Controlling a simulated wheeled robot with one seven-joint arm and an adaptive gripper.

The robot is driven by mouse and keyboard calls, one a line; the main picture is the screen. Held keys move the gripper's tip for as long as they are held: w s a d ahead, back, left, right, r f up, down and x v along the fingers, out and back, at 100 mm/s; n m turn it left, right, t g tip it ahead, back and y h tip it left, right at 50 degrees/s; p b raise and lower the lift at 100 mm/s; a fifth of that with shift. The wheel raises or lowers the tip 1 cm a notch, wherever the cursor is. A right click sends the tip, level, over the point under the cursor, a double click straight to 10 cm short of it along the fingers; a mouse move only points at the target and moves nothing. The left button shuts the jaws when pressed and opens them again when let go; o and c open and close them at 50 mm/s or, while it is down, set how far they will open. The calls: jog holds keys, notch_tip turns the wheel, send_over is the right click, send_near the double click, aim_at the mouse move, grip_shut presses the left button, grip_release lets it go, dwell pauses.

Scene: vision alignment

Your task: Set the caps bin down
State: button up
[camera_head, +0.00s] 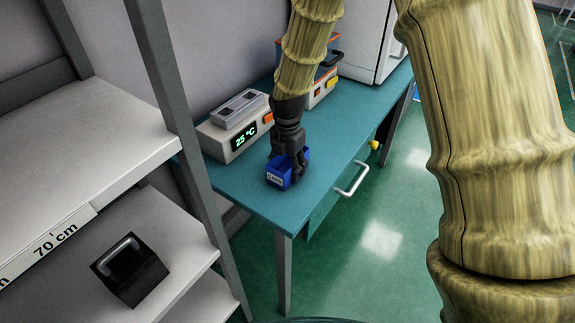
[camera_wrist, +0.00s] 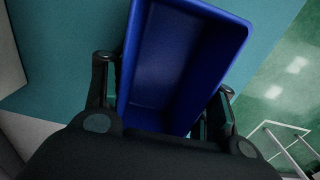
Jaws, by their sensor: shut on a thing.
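The caps bin (camera_head: 277,179) is a small blue open box with a white label on its front. In the head view it is at the front part of the teal table (camera_head: 325,171), and I cannot tell whether its base touches the top. My gripper (camera_head: 288,166) is above it, pointing down, with its fingers on the bin. In the wrist view the bin (camera_wrist: 180,65) looks empty inside, and the fingers of my gripper (camera_wrist: 165,85) are on either side of it. The bin's underside is hidden.
A device reading 25 °C (camera_head: 236,127) stands on the table to the left of the bin. An orange and grey device (camera_head: 320,88) and a white cabinet (camera_head: 366,40) stand farther back. A shelf (camera_head: 75,150) with a dark box (camera_head: 130,270) is at left. The tabletop right of the bin is clear.

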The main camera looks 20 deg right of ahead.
jog(key=shift+f, duration=0.2)
jog(key=shift+f, duration=0.1)
jog(key=o, duration=1)
notch_tip(320, 180, up, 12)
jog(key=b, duration=0.1)
dwell(0.4)
